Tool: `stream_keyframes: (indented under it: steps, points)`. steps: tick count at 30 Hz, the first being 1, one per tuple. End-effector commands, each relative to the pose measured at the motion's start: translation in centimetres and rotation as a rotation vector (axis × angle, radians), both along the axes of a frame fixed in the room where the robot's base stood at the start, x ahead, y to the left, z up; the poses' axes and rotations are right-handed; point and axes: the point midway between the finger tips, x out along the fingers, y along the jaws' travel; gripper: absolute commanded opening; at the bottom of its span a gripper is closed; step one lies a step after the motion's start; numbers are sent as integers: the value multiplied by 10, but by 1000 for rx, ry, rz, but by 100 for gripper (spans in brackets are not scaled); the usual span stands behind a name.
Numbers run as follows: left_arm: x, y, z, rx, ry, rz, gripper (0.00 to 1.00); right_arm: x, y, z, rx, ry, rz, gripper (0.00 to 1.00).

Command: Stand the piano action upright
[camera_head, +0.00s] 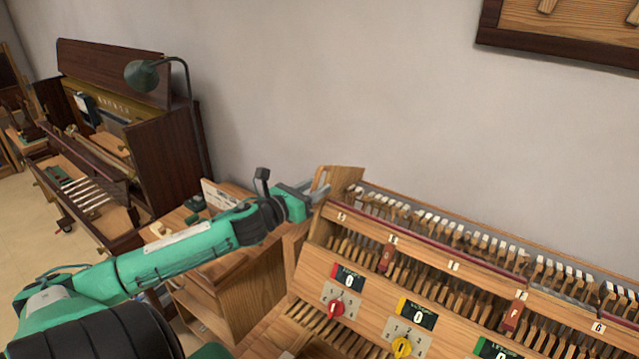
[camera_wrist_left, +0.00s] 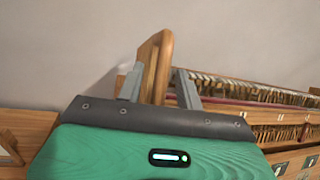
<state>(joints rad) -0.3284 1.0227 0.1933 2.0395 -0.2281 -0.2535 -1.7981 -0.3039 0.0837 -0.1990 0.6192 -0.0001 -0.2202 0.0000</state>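The piano action (camera_head: 420,262) is a long wooden frame with rows of hammers, a dark red rail and white-topped parts, running from the middle to the right edge in the head view. Its left end has a light wooden end board (camera_head: 345,176), also seen in the left wrist view (camera_wrist_left: 160,52). My left gripper (camera_head: 322,190) is at this end board. In the left wrist view its two grey fingers (camera_wrist_left: 160,88) stand apart on either side of the board, with a gap visible on the right side. Firm contact is not visible. My right gripper is not in view.
The action's front panel has red (camera_head: 336,308) and yellow knobs (camera_head: 402,346) with small displays reading 0. A wooden cabinet (camera_head: 245,300) stands left of it. A dark piano (camera_head: 165,150) with a green lamp (camera_head: 142,75) stands further left. A plain wall is behind.

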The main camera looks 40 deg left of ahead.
Motion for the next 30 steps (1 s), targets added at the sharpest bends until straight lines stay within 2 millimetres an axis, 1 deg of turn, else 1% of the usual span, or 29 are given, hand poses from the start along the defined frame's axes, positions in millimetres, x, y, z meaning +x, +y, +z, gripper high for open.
stream_keyframes:
  steps: [1,3,9,20,23,24,26,30]
  points:
    - [4,0,3,-1,-3,0,36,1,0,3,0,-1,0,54]
    - [9,0,2,-1,-2,0,36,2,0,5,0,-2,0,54]
    - [17,-1,2,1,-2,-1,36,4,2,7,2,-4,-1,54]
    - [19,-2,0,1,0,-1,36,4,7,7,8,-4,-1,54]
    - [19,-2,0,1,0,-1,18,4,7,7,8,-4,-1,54]
    - [19,-2,0,0,0,-2,11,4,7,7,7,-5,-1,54]
    - [19,-2,0,0,0,-3,0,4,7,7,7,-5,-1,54]
    - [18,-3,0,-1,0,-4,0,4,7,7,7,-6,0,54]
